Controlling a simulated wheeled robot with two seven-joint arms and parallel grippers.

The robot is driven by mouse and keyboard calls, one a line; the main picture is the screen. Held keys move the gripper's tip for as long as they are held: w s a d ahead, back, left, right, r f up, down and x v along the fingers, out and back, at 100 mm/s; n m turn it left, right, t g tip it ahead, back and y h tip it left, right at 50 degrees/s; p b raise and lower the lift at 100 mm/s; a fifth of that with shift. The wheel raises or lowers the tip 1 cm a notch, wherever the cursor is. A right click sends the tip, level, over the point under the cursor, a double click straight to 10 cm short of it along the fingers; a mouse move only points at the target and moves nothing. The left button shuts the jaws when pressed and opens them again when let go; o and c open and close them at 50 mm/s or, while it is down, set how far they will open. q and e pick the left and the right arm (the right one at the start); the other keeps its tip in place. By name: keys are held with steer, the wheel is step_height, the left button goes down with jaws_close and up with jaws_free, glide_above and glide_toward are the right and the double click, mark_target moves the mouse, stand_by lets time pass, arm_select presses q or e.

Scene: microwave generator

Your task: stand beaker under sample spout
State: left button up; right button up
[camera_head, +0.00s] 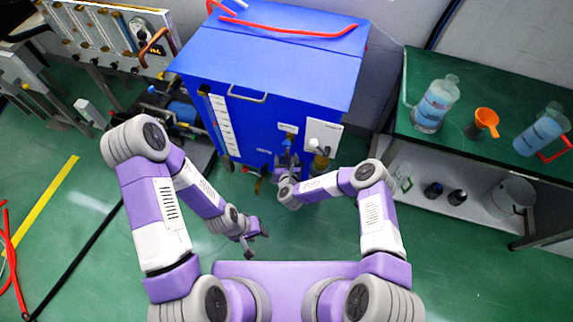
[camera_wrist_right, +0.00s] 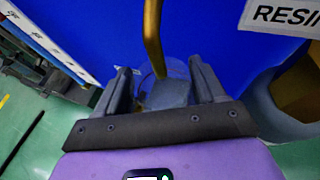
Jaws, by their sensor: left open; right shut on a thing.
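My right gripper (camera_head: 287,158) is at the lower front of the blue cabinet. In the right wrist view it (camera_wrist_right: 162,88) is shut on a clear, faint beaker (camera_wrist_right: 174,93) between its two dark fingers. A brass sample spout (camera_wrist_right: 152,38) comes down from the top, and its lower end overlaps the beaker's round mouth in that view. I cannot tell whether the beaker rests on anything; its lower part is hidden. In the head view the beaker is too small to make out. My left gripper (camera_head: 254,238) is open and empty, over the green floor.
The blue cabinet (camera_head: 270,60) has a red hose (camera_head: 300,31) on top. A labelled rounded container (camera_wrist_right: 282,105) stands right of my right gripper. Floor around my left gripper is clear.

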mark_target(286, 159)
step_height(286, 159, down, 4)
steer(key=shift+w+r+b, duration=0.1)
steer(key=shift+r+b, duration=0.05)
steer(key=shift+b, duration=0.6)
steer(key=shift+r, duration=0.1)
steer(key=o, duration=1.4)
steer(key=shift+c, duration=0.2)
